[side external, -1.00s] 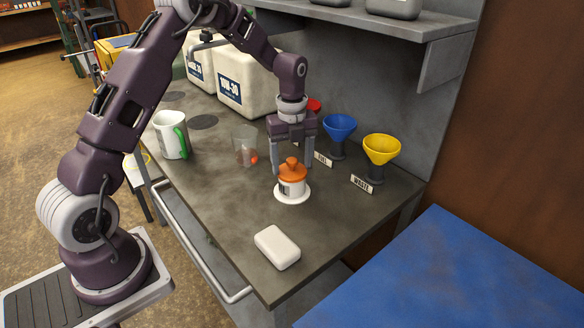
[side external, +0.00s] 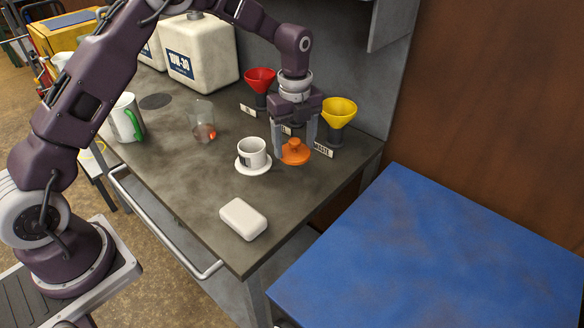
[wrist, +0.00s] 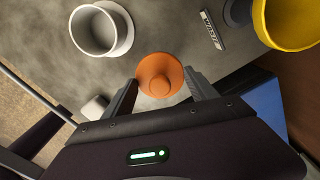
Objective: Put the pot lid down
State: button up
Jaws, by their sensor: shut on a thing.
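The orange pot lid (side external: 295,153) has a round knob. My gripper (side external: 295,148) is shut on it and holds it just right of the white pot; I cannot tell whether it touches the bench. The wrist view also shows the lid (wrist: 158,68) between the two fingers. The white pot (side external: 252,149) stands open on a white saucer (side external: 254,170), apart from the lid. The pot (wrist: 91,32) is at the upper left of the wrist view.
A yellow funnel (side external: 339,108) and a red funnel (side external: 259,78) stand behind, with label plates. A white block (side external: 243,219) lies in front. A clear beaker (side external: 201,115), a mug (side external: 126,116) and a large jug (side external: 200,50) are left. Bench (side external: 295,192) is bare in front of the lid.

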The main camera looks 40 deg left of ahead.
aim_at(294, 175)
notch_tip(294, 175, down, 6)
jog(key=shift+f, duration=0.2)
jog(key=shift+f, duration=0.1)
jog(key=o, duration=1.3)
notch_tip(294, 175, up, 12)
jog(key=shift+r, duration=0.2)
